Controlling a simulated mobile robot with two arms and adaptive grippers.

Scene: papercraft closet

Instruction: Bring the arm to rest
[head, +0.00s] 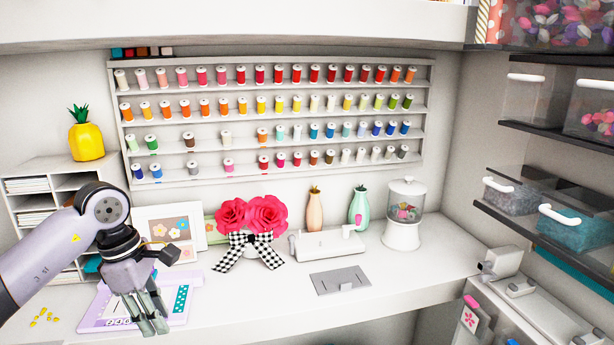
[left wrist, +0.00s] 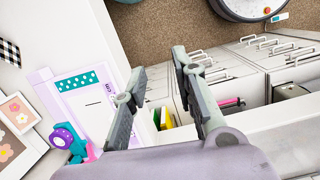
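My left gripper (head: 148,312) hangs from the left arm at the left of the head view, in front of the lilac paper trimmer board (head: 185,300) on the white counter. Its fingers point down and cover part of the board. In the left wrist view the two fingers (left wrist: 160,85) stand apart with nothing between them, so the gripper is open and empty. Below it the wrist view shows the counter's front edge, drawers and the floor. My right gripper is not in either view.
A vase of red roses (head: 252,215), a white machine (head: 330,245) and a candy jar (head: 403,215) stand along the counter's back. A yellow pineapple (head: 86,135) sits on the left shelf unit. Thread racks (head: 275,85) line the wall. The counter's front middle is clear.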

